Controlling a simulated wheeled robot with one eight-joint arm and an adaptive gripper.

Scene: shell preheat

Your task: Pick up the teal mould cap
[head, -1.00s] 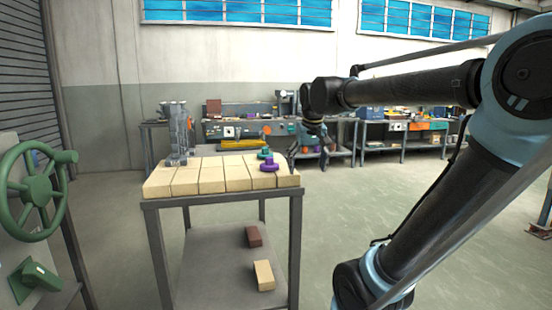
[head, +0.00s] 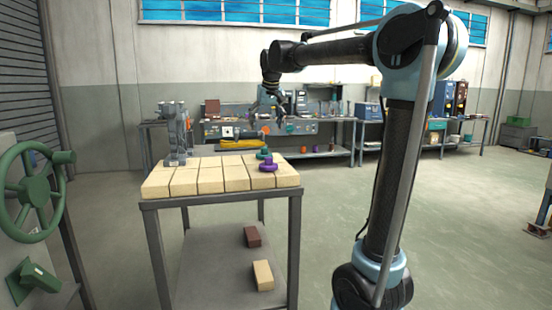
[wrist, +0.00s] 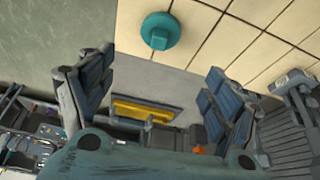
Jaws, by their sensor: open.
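The teal mould cap (head: 264,153) sits on the tan brick top of the metal table, near the back right, just behind a purple cap (head: 268,166). In the wrist view the teal cap (wrist: 160,34) shows whole as a round disc with a raised knob, near the edge of the tan bricks. My gripper (head: 268,103) is in the air above and beyond the caps, clear of them. In the wrist view its padded fingers (wrist: 152,92) are spread wide with nothing between them. The purple cap is not in the wrist view.
Grey metal fittings (head: 176,135) stand at the back left of the tan brick top (head: 210,177). The lower shelf (head: 208,262) holds a brown block (head: 252,237) and a tan block (head: 263,275). A green handwheel (head: 32,192) is at the left. Workbenches line the back wall.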

